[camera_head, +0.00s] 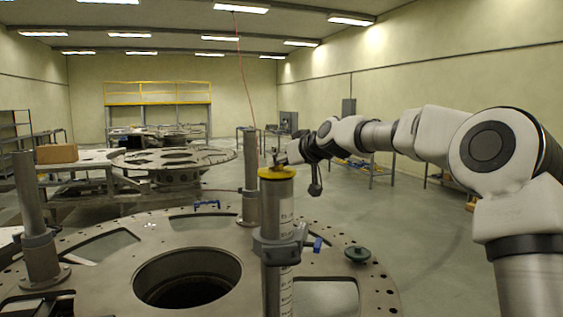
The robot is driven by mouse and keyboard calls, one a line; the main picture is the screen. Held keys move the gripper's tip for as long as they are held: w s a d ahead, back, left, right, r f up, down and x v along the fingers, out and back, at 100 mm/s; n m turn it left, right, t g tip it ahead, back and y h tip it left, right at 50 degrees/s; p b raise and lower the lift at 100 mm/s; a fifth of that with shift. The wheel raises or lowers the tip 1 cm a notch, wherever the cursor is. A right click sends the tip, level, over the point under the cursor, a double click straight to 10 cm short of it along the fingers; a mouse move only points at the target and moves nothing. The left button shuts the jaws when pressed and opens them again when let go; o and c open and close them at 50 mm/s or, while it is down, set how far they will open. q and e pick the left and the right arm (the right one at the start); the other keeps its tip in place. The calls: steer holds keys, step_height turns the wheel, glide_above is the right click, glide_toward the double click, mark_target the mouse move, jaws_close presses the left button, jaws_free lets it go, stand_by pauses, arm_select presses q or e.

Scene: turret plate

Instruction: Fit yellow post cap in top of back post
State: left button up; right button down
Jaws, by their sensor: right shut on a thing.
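The yellow post cap (277,173) is a flat round disc that appears at the top end of the near grey post (279,215). Whether it is seated in that post or just above it I cannot tell. My right gripper (276,160) reaches in from the right and is shut on the cap's upper part; its fingertips are small and partly hidden. Another bare grey post (250,170) stands farther back, just left of the cap. A third post (31,205) stands at the left. My left gripper is out of view.
The round turret plate (110,248) has a large central hole and several cut-outs. A grey clamp collar (279,244) surrounds the near post. A dark green round part (357,253) and a blue piece (318,244) lie on the plate. A cardboard box (56,153) sits behind.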

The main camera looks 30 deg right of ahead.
steer(key=shift+f, duration=0.3)
steer(key=c, duration=1)
jaws_free()
steer(key=shift+c, duration=0.2)
steer(key=shift+s+r, duration=0.1)
